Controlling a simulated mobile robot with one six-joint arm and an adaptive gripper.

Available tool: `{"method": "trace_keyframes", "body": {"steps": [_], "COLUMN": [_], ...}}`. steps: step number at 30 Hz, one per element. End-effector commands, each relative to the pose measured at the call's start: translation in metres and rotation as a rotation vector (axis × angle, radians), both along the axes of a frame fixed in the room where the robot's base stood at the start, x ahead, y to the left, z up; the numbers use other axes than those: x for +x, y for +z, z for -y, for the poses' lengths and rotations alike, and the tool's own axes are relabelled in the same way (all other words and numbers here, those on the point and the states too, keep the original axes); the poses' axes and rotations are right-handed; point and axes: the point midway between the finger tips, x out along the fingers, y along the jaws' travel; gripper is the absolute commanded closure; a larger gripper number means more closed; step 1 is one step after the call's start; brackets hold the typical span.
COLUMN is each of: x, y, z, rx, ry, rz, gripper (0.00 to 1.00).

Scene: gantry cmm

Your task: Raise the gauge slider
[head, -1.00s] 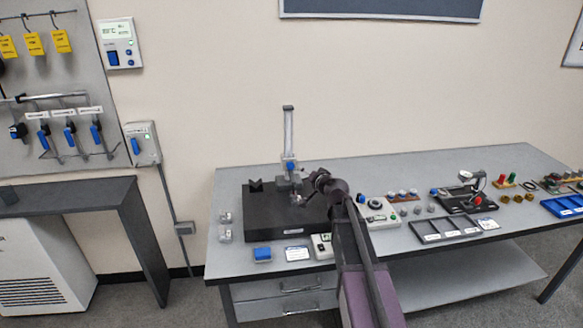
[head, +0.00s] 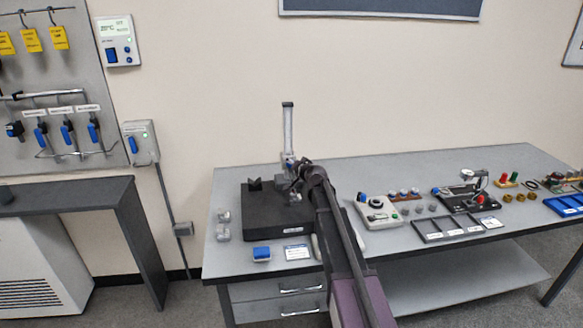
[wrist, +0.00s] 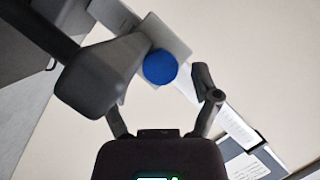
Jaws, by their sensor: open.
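The height gauge stands on a black plate (head: 262,222) at the left of the bench, with its pale upright column (head: 288,128) rising above. Its slider (head: 287,158) is low on the column and partly hidden by my arm. My gripper (head: 298,182) is beside the slider, small and hard to make out there. In the wrist view my gripper (wrist: 170,62) is open, one dark finger on each side of the slider's round blue knob (wrist: 160,67). The left finger is close to the knob's edge. I cannot tell whether it touches.
A dark V-shaped block (head: 254,184) sits on the plate, left of the column. A white device (head: 378,210) and a black tray (head: 447,229) are to the right.

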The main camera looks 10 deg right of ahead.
Motion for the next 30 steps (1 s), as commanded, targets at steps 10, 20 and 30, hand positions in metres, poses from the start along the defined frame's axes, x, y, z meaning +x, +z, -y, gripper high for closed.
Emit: {"method": "trace_keyframes", "body": {"steps": [10,20,30], "x": [0.0103,0.01,0.0103], "y": [-0.0029,-0.0028,0.0009], "z": [-0.0037,-0.0043,-0.0068], "rx": [-0.001,-0.001,0.003], "ry": [0.0,0.001,0.004], "rz": [0.0,0.001,-0.001], "gripper": [0.21,0.68,1.0]}}
